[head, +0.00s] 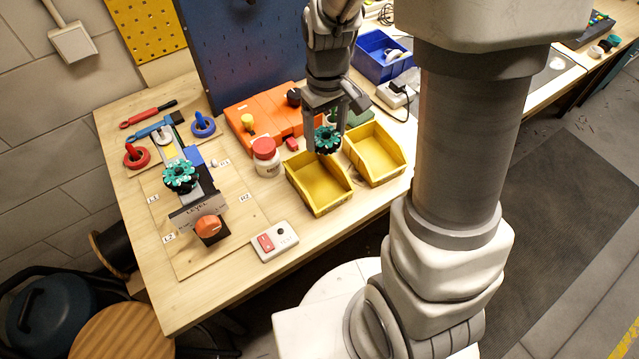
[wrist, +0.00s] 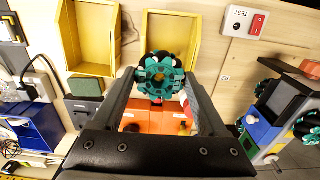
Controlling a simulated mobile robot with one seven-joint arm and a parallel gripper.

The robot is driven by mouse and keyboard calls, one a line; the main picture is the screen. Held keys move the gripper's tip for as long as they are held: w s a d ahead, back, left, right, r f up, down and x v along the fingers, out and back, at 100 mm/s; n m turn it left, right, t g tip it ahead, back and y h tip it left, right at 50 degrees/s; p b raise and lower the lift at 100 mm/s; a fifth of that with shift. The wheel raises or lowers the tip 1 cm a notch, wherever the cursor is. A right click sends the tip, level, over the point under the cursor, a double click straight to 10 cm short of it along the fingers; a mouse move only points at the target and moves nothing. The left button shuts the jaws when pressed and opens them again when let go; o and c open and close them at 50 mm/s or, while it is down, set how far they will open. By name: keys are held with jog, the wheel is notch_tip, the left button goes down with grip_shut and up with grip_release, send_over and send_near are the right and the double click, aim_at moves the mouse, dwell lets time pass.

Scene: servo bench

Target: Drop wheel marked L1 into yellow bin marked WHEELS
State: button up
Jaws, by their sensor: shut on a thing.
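The held wheel also shows between the fingers in the wrist view (wrist: 161,75). No mark on it can be read. In the head view the wheel appears over the back edge of the left yellow bin (head: 320,210); that bin also shows in the wrist view (wrist: 171,20). A second yellow bin (head: 388,176) stands to its right. Both bins look empty, and no WHEELS marking is legible on either.
Another teal wheel (head: 180,176) sits on the fixture at the left, near the L1 label (head: 152,198). A white jar with red lid (head: 266,158) stands left of the bins. An orange case (head: 270,118) lies behind. A blue bin (head: 381,62) stands at the back.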

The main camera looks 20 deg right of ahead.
notch_tip(320, 180, down, 4)
jog(key=shift+r+b, duration=0.2)
jog(key=shift+b, duration=0.85)
jog(key=o, duration=1.5)
jog(key=shift+c, duration=0.2)
jog(key=shift+r, duration=0.1)
notch_tip(320, 180, up, 17)
jog(key=p, duration=0.1)
jog(key=shift+r, duration=0.15)
jog(key=s+r+m+t, duration=0.2)
jog(key=s+t, duration=0.3)
jog(key=s, duration=0.9)
jog(key=shift+m+t, duration=0.3)
jog(key=shift+m, duration=0.5)
